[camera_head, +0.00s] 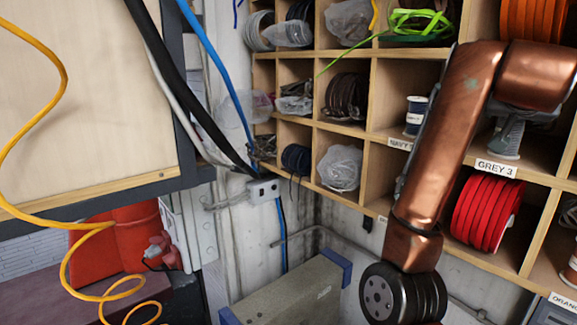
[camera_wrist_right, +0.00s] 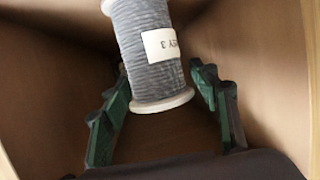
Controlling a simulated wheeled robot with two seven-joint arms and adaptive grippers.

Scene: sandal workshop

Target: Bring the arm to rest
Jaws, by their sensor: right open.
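My right arm (camera_head: 440,150) reaches across the right of the head view, its far end at the shelf compartment labelled GREY 3. My right gripper (camera_wrist_right: 159,70) shows in the right wrist view with its green fingers spread open. A grey spool (camera_wrist_right: 152,75) with a white label and pale flange stands in the compartment between or just beyond the fingers. The fingers look apart from it, though contact at the tips is hard to judge. The spool is also partly visible in the head view (camera_head: 506,138). My left gripper is not in view.
The wooden cubby shelf (camera_head: 367,95) holds coils, bagged items and spools, with narrow dividers around my right gripper. A red coil (camera_head: 486,212) sits below the grey spool's compartment. A yellow coiled hose (camera_head: 62,80) hangs at left. A grey-green box (camera_head: 290,295) stands below.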

